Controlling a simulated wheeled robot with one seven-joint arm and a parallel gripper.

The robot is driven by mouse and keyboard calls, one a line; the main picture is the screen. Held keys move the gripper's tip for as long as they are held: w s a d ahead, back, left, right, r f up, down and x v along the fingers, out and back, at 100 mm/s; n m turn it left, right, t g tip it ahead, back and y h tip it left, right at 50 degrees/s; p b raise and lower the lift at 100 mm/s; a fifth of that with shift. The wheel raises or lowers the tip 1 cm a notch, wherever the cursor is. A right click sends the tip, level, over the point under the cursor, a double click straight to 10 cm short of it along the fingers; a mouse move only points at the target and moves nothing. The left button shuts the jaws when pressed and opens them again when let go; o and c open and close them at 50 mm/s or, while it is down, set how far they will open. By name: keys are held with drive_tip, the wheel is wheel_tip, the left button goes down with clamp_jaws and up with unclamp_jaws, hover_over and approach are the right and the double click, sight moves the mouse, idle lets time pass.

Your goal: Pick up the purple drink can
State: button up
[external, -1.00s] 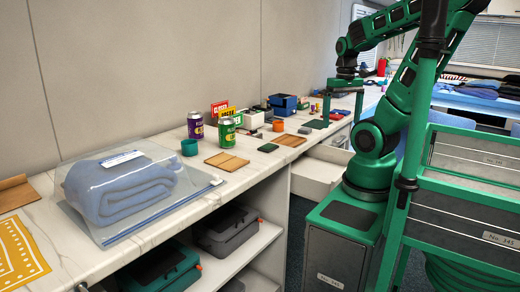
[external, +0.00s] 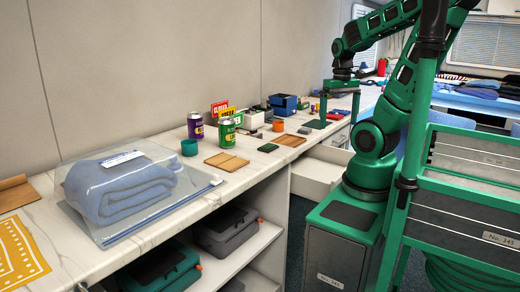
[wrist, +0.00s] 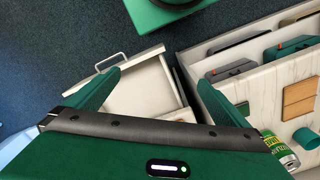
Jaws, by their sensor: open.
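The purple drink can (external: 196,125) stands upright on the marble counter in the external view, near the wall. A green and yellow can (external: 227,132) stands just to its right and in front. My gripper (external: 339,106) is over the counter farther right, well apart from both cans. In the wrist view my gripper (wrist: 172,95) has its two green fingers spread, with nothing held between them. The green can (wrist: 279,152) shows at the lower right of the wrist view. I cannot make out the purple can there.
A teal cup (external: 189,147) and a wooden board (external: 227,161) lie near the cans. Small signs (external: 222,110) stand behind them. A bagged blue towel (external: 123,188) covers the left counter. An open drawer (external: 316,175) juts out below the counter front.

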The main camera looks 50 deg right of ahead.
drive_tip(key=shift+c, duration=0.6)
drive_tip(key=c, duration=0.6)
